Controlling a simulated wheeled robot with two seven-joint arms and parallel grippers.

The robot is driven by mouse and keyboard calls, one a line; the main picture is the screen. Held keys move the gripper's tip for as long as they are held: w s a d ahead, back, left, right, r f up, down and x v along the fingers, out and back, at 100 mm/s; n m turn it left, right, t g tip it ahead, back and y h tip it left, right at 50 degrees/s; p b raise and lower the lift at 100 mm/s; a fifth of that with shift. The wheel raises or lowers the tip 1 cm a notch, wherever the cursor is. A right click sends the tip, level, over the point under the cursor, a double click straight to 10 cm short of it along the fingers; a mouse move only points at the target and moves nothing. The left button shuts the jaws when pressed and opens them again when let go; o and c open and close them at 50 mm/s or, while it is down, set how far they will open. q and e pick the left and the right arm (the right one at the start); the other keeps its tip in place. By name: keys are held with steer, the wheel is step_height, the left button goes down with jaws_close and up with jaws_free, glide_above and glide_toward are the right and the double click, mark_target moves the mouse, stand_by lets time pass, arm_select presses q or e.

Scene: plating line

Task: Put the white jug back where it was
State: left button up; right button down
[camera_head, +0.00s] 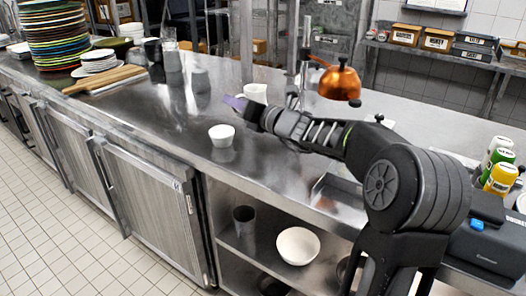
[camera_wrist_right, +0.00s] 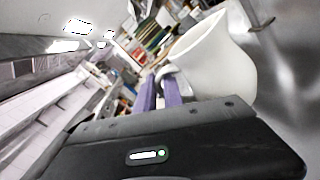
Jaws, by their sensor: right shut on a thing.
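The white jug (camera_head: 256,92) is behind my right gripper (camera_head: 236,102) over the steel counter (camera_head: 300,180). In the right wrist view the jug (camera_wrist_right: 222,62) is large, tilted in the picture, with its wide mouth toward the upper left. The purple fingers of my right gripper (camera_wrist_right: 160,95) are shut at its side, on what looks like its handle. My gripper partly hides the jug in the head view. I cannot tell whether its base touches the counter. My left gripper is in neither view.
A copper kettle (camera_head: 340,82) is to the right. Bare counter lies between bowl and board.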

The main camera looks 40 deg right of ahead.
steer(key=shift+s+d+r, duration=0.15)
steer(key=shift+d+r, duration=0.1)
steer(key=shift+s+d, duration=0.1)
steer(key=shift+d, duration=0.15)
steer(key=shift+f, duration=0.15)
step_height(320, 180, down, 5)
steer(key=shift+r+b, duration=0.2)
steer(key=shift+b, duration=0.25)
steer(key=shift+f, duration=0.1)
steer(key=shift+f+b, duration=0.3)
steer(key=shift+f, duration=2.25)
